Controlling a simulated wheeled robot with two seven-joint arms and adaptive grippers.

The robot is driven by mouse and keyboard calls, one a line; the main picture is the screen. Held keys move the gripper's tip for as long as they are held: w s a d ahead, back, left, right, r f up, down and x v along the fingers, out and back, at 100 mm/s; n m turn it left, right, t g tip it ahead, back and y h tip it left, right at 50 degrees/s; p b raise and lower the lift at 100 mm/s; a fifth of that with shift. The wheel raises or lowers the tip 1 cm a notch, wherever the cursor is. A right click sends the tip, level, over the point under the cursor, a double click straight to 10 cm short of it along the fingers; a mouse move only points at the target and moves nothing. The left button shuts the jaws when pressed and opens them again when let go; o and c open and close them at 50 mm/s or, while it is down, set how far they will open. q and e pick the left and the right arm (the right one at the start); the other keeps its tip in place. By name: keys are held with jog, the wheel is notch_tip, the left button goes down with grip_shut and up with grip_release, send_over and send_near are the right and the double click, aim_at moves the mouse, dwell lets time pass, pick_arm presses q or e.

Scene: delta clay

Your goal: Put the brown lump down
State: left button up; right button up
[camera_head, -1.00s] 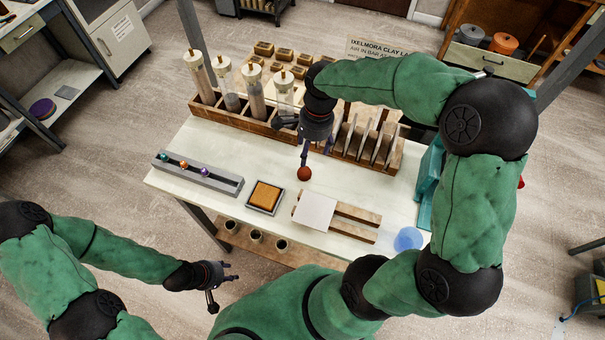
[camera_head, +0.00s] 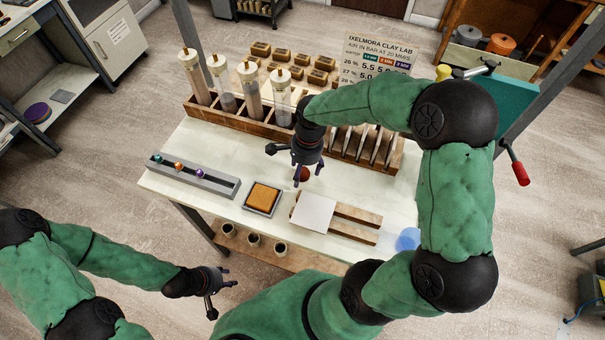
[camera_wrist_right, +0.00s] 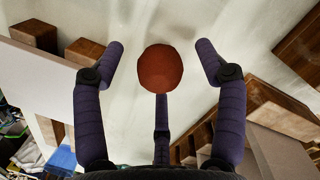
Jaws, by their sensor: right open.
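The brown lump (camera_head: 301,175), a reddish-brown ball, is on the pale table top (camera_head: 225,150) behind the white square sheet, partly hidden by my right gripper. My right gripper (camera_head: 297,168) is over it with its fingers spread wide. In the right wrist view the lump (camera_wrist_right: 160,69) sits between the open fingers (camera_wrist_right: 160,62), with a gap on both sides. The third finger points at its near edge; whether it touches cannot be told. My left gripper (camera_head: 222,291) is open and empty, off the table at the lower left.
A rack with tall cylinders (camera_head: 253,97) and a wooden rack of upright plates (camera_head: 370,140) stand behind the lump. In front are a rail with coloured balls (camera_head: 195,175), an orange pad in a tray (camera_head: 263,198) and a white sheet (camera_head: 313,211) on wooden slats.

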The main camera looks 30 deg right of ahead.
jog(key=shift+r, duration=0.1)
jog(key=c, duration=1.4)
